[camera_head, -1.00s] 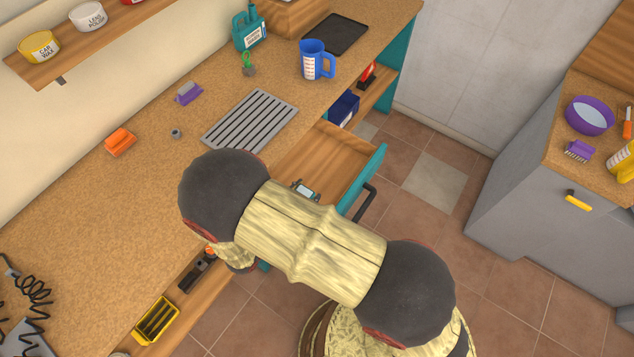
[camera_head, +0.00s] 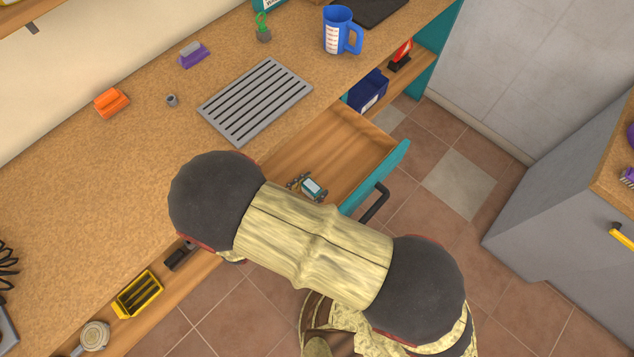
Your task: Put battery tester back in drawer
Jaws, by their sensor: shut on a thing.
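A small teal and white device, which looks like the battery tester (camera_head: 314,188), shows over the open drawer (camera_head: 360,150), just past the edge of my arm. Small dark and gold parts beside it look like the tips of my gripper (camera_head: 299,183), shut on it. My arm hides most of the gripper and the near part of the drawer. The drawer has a wooden inside, a teal front and a dark handle (camera_head: 374,203). I cannot tell whether the tester touches the drawer floor.
The worktop above the drawer holds a grey slotted tray (camera_head: 255,101), a blue jug (camera_head: 340,30), an orange block (camera_head: 111,102) and a purple brush (camera_head: 193,54). A yellow box (camera_head: 138,294) is on the shelf below. A grey cabinet (camera_head: 560,190) stands right, with open floor between.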

